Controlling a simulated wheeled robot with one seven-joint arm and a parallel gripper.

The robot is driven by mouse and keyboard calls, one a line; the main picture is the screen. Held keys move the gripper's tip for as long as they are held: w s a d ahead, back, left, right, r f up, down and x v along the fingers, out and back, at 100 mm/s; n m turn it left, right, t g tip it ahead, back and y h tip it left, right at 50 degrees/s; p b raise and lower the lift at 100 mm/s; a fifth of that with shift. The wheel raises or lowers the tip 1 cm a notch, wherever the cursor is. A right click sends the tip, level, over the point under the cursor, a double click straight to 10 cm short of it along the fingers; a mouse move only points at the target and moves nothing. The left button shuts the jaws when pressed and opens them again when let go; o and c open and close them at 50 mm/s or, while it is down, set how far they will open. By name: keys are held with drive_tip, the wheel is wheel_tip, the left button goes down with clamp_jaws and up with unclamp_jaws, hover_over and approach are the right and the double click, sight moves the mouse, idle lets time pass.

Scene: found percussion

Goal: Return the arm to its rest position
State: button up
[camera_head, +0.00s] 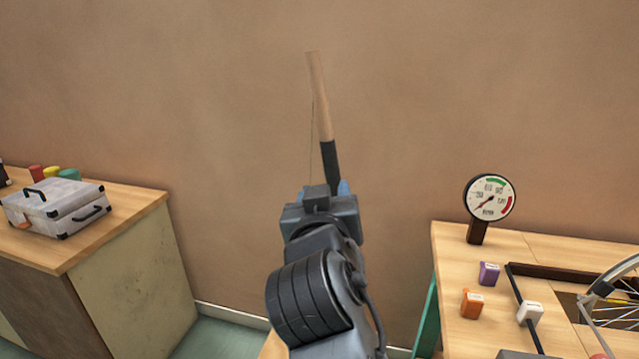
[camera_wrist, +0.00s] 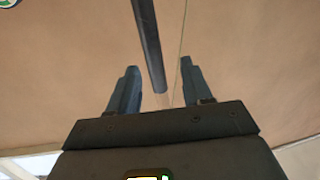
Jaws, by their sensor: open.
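My gripper (camera_head: 333,188) is raised in the middle of the head view, in front of the brown wall. In the wrist view its two blue-grey fingers (camera_wrist: 158,66) stand apart, open. A stick (camera_head: 320,95) with a pale wooden upper part and a dark lower part rises just beyond the gripper in the head view. In the wrist view the dark part of the stick (camera_wrist: 148,40) runs down into the gap between the fingers. I cannot tell whether it touches either finger. A thin string or wire (camera_head: 313,140) runs beside the stick.
A wooden bench (camera_head: 485,330) at right holds a round gauge (camera_head: 489,198), purple (camera_head: 489,273), orange (camera_head: 472,304) and white (camera_head: 530,313) blocks, and a spoked wheel (camera_head: 608,310). A cabinet (camera_head: 140,265) at left carries a silver case (camera_head: 55,208). Open space lies between them.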

drive_tip(key=s+d+f+n+g+y, duration=0.1)
drive_tip(key=s+d+f, duration=0.3)
drive_tip(key=s+f, duration=0.3)
drive_tip(key=s+d+f+n+y+p, duration=0.1)
drive_tip(key=s+d+f, duration=0.3)
drive_tip(key=s+f, duration=0.25)
drive_tip(key=s+d+f+n+g+y, duration=0.1)
drive_tip(key=s+d+f+y, duration=0.1)
drive_tip(key=s+d+f, duration=0.35)
drive_tip(key=s+d+r+m+h, duration=0.1)
drive_tip(key=s+d+r+m, duration=0.1)
drive_tip(key=s, duration=1.2)
drive_tip(key=s+d+r+m+p, duration=0.1)
drive_tip(key=s+d+r, duration=0.1)
drive_tip(key=s, duration=1.2)
drive_tip(key=shift+s+d+r+m+h, duration=0.25)
drive_tip(key=shift+s+r+m+h, duration=0.15)
drive_tip(key=shift+r, duration=0.3)
